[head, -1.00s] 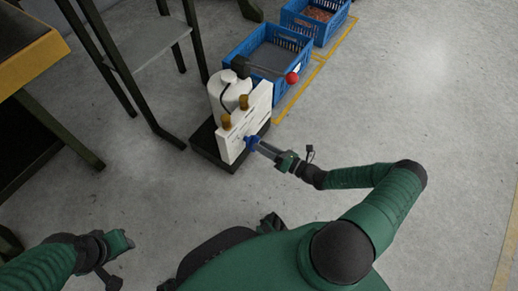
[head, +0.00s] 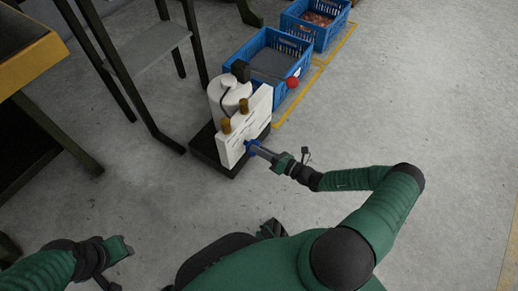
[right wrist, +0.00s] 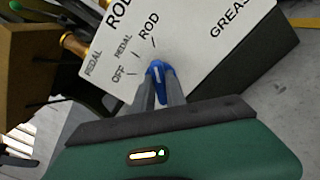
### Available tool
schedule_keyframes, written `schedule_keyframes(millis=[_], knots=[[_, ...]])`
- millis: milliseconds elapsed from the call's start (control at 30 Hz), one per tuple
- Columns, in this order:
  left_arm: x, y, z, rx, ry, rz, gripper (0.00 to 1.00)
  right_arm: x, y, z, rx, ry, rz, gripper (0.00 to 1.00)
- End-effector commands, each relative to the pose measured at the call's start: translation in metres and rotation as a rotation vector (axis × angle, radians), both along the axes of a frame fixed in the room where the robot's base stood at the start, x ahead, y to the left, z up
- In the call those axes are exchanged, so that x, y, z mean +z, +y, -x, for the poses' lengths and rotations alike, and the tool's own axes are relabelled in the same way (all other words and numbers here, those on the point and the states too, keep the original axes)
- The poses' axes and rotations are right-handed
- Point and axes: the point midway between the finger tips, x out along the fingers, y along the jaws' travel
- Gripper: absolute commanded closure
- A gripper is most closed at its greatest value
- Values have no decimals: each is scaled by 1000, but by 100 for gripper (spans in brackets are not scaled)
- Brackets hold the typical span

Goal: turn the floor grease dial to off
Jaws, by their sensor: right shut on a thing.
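The grease unit (head: 233,150) is a white panel with a white tank behind it, standing on a black base on the floor. Its blue dial (right wrist: 157,70) shows in the right wrist view by the printed words OFF, PEDAL and ROD. The white line on the dial points up, roughly towards ROD. My right gripper (right wrist: 160,88) is shut on the dial, with a finger on each side; in the head view it reaches the panel's face from the right. My left gripper (head: 122,247) is low at the left, away from the unit; its fingers are unclear.
A lever with a red ball (head: 292,83) reaches out right above the unit. Blue crates (head: 237,56) stand behind it, one holding copper-coloured pieces. A dark metal frame (head: 115,75) and a yellow-edged table (head: 30,62) stand at the left. The floor at right is clear.

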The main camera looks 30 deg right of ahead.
Motion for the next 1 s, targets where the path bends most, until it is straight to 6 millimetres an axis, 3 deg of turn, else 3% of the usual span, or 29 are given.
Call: schedule_keyframes(millis=[367, 1000], knots=[[19, 0, 0, 0, 0, 0, 64, 2, -1, 0, -3, -36, 101, 100], [80, 0, 0, 0, 0, 0, 64, 3, 1, 2, -3, -252, 626, 100]])
